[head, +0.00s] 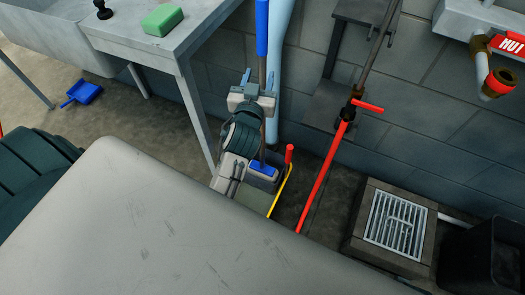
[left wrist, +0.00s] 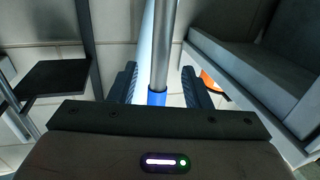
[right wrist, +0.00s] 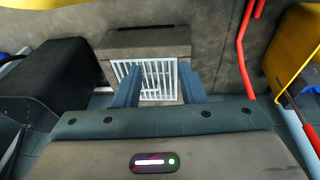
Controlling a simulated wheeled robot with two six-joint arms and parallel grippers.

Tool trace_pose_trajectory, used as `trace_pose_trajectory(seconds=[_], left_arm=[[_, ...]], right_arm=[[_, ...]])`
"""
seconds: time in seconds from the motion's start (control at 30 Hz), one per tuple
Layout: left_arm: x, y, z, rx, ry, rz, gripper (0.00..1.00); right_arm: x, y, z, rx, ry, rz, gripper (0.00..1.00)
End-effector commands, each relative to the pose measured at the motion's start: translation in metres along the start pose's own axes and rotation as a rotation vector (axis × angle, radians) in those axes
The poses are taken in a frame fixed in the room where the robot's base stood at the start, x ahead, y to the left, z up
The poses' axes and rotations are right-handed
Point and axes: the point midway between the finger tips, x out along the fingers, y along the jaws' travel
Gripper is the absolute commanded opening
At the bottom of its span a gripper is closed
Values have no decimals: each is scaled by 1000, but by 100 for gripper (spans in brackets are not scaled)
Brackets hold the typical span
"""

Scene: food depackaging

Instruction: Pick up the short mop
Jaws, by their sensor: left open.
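The short mop stands upright, with a blue grip (head: 262,28) at the top, a thin pole and a blue head (head: 263,169) low by the wall. My left gripper (head: 258,82) is at the pole below the blue grip. In the left wrist view the grey pole (left wrist: 161,45) and a blue part (left wrist: 156,98) lie between the two spread fingers, with gaps at the sides. My right gripper (right wrist: 160,75) is open and empty, pointing towards the floor grate; it does not show in the head view.
A red pole (head: 323,180) leans right of the mop, with a yellow handle (head: 279,190) between them. A floor drain (head: 398,222) and a dark bin (head: 482,252) are farther right. A grey table (head: 150,32) with a green sponge (head: 162,20) stands left; a blue dustpan (head: 82,93) lies beneath.

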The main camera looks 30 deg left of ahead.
Motion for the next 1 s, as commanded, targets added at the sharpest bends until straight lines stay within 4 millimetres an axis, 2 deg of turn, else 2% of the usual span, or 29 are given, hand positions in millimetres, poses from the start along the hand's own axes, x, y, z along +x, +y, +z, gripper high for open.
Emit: trace_pose_trajectory(seconds=[0.23, 0.37, 0.67, 0.8, 0.9, 1.0], left_arm=[[34, 0, 0, 2, 2, 1, 44], [48, 0, 0, 3, 2, 2, 44], [53, 0, 0, 0, -1, 1, 44], [53, 0, 0, 1, 0, 1, 16], [53, 0, 0, 1, 0, 1, 0], [53, 0, -2, 0, 4, 2, 0]], right_arm=[[-4, 0, 0, 0, -4, 0, 36], [-14, 0, -6, -1, 12, 0, 36], [-18, 0, -7, -2, 14, 1, 36], [-17, 0, -5, -2, 11, 1, 36], [-17, 0, -5, -2, 10, 1, 36], [-17, 0, -5, -2, 10, 1, 36]])
